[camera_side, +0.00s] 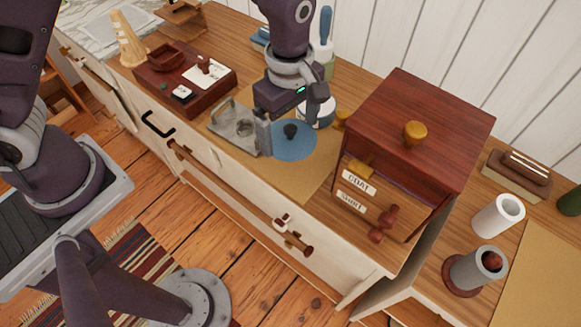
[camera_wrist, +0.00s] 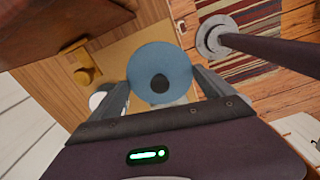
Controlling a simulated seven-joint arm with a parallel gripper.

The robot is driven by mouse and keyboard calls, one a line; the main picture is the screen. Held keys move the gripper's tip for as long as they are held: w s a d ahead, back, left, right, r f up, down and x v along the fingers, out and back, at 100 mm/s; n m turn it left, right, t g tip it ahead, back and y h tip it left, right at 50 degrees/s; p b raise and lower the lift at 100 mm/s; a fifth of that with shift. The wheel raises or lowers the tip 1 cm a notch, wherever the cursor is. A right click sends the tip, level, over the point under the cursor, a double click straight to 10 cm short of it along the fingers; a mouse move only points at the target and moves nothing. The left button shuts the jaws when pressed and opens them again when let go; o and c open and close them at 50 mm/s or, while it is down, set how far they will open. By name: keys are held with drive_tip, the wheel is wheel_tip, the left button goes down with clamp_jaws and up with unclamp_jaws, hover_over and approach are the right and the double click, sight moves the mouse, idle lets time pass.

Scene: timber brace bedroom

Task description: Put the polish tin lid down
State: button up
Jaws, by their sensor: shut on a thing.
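The polish tin lid (camera_side: 294,147) is a flat blue disc with a dark round knob on top. In the wrist view the lid (camera_wrist: 142,66) lies between the two fingers of my gripper (camera_wrist: 160,80), its rim at their inner faces. In the side view my gripper (camera_side: 289,137) points down at the lid, shut on it, over the tan mat (camera_side: 270,173). I cannot tell whether the lid touches the mat. A white round tin (camera_side: 327,113) stands right behind the gripper, partly hidden by it.
A red-brown wooden cabinet (camera_side: 425,120) with labelled fronts and knobs stands close on the right. A grey metal tray (camera_side: 229,126) is just left of the gripper. A dark red box (camera_side: 165,92) sits further left. Bare mat shows in front of the lid.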

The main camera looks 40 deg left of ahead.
sight(290, 170)
wheel_tip(290, 170, down, 11)
drive_tip(key=shift+r, duration=0.1)
drive_tip(key=shift+f, duration=0.2)
drive_tip(key=o, duration=1)
wheel_tip(290, 170, up, 12)
drive_tip(key=shift+f, duration=0.25)
drive_tip(key=shift+r, duration=0.7)
drive_tip(key=s+a+r+m+t+h, duration=0.1)
drive_tip(key=s+a+r+m, duration=0.3)
drive_tip(key=r, duration=0.4)
drive_tip(key=s+a+r+m+t+h, duration=0.1)
drive_tip(key=s+a+r+m+t, duration=0.15)
drive_tip(key=a+r+m, duration=0.4)
drive_tip(key=s+a+r+m, duration=0.1)
drive_tip(key=s+m, duration=0.1)
drive_tip(key=s, duration=0.2)
drive_tip(key=s+a+r+m+t+y, duration=0.1)
drive_tip(key=s+r, duration=0.1)
drive_tip(key=s, duration=0.2)
drive_tip(key=s+a+r+m+t+y, duration=0.1)
drive_tip(key=s+a+m, duration=0.1)
drive_tip(key=s, duration=0.2)
drive_tip(key=shift+a+r+m, duration=0.1)
drive_tip(key=shift+r+m, duration=0.25)
drive_tip(key=shift+r, duration=0.05)
